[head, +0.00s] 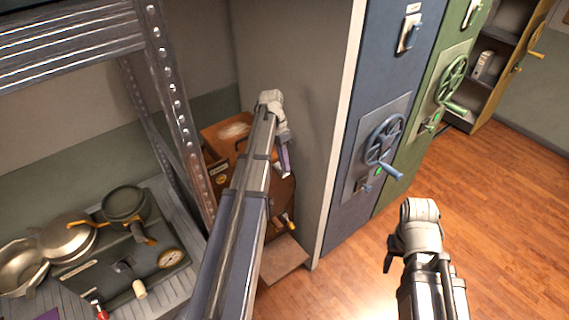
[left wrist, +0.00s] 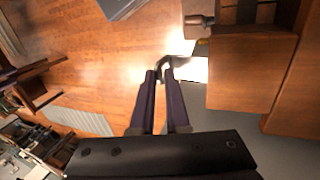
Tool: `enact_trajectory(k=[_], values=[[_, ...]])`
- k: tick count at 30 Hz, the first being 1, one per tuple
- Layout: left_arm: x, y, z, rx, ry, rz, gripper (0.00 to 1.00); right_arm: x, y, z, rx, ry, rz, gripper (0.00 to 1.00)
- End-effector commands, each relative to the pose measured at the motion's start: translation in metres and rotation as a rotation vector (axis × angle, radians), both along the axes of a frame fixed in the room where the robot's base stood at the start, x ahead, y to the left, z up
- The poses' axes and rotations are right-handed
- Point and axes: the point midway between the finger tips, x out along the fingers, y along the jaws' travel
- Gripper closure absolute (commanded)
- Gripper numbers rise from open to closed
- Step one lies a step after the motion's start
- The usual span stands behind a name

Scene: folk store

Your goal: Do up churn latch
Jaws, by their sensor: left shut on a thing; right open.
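A brown wooden churn (head: 278,210) stands in the corner between the metal shelving and the grey cabinet side, partly hidden by my left arm. In the left wrist view an orange-brown wooden body (left wrist: 245,75), apparently part of it, fills the upper right. My left gripper (head: 285,168) reaches down at the churn. In the left wrist view its two dark fingers (left wrist: 160,76) are shut on a small dark bent piece (left wrist: 170,62), which looks like the latch; whether it is fastened I cannot tell. My right gripper (head: 389,264) is open and empty above the floor at lower right.
A metal shelf at left holds a green pot (head: 124,203), pans and a scale with a dial (head: 171,258). Blue (head: 340,215) and green lockers with handwheels (head: 383,140) stand right of the churn. The wooden floor (head: 500,210) at right is clear.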

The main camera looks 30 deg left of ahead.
Motion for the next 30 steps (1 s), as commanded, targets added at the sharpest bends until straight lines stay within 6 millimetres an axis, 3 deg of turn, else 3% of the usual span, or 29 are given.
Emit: enact_trajectory(k=[16,23,30], values=[[-0.003,-0.006,-0.004,0.066,-0.029,-0.003,1.0,0.0,0.0,0.001,0.0,0.0,0.0,0.5],[-0.007,-0.012,-0.015,0.228,-0.096,-0.006,1.0,0.0,0.0,-0.004,0.0,0.0,0.0,0.5],[-0.009,-0.016,-0.032,0.44,-0.184,-0.006,1.0,0.0,0.0,-0.023,0.0,0.0,-0.001,0.5]])
